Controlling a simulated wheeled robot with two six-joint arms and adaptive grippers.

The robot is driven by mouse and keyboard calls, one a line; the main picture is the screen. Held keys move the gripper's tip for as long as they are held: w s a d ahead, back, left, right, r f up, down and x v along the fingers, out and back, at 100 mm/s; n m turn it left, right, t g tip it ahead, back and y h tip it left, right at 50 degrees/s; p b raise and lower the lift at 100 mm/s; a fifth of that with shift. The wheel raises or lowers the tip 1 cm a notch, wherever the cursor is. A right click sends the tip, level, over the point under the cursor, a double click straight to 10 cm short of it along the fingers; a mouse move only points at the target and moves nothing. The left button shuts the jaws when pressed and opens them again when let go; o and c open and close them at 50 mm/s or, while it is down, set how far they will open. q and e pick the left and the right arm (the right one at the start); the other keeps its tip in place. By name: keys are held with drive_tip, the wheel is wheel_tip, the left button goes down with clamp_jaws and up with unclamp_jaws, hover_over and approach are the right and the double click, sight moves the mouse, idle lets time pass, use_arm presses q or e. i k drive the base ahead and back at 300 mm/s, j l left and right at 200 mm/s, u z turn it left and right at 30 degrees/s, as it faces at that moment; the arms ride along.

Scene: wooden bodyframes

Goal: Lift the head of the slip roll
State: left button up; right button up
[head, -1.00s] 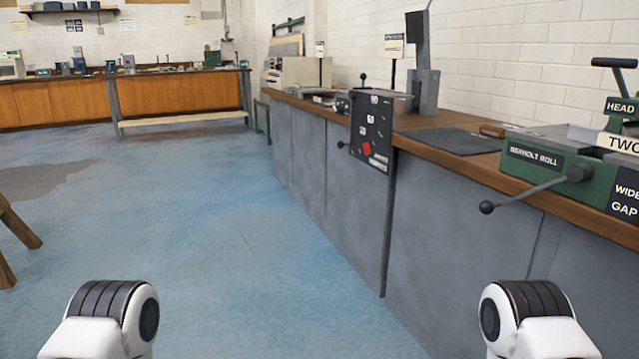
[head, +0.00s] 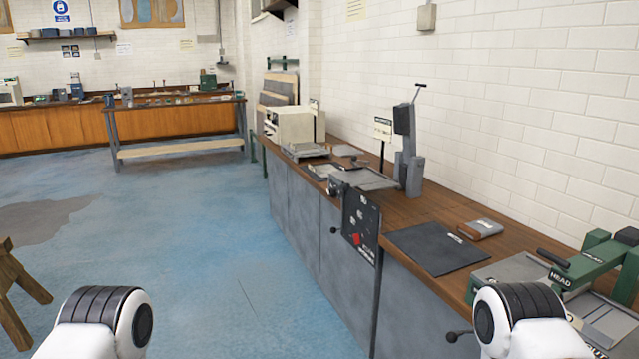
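The slip roll (head: 597,268) is a green and grey machine on the bench at the lower right, cut off by the picture's right and bottom edges. Its green head (head: 575,277) carries a HEAD label and a black bar handle (head: 553,259). I cannot tell whether the head is seated or raised. A black ball knob (head: 452,337) of its lever shows at the front. My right arm's rounded white and black link covers part of the machine's near side. My two arm links show at the bottom, left and right. Neither gripper is in view.
The wooden bench top (head: 440,208) runs along the brick wall, with a dark mat (head: 437,250), a small grey block (head: 480,229) and other machines. A black control panel (head: 361,225) hangs on its front. Blue floor (head: 190,235) is open to the left; wooden legs (head: 15,300) stand at far left.

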sight(571, 274)
drive_tip(key=z, duration=1.45)
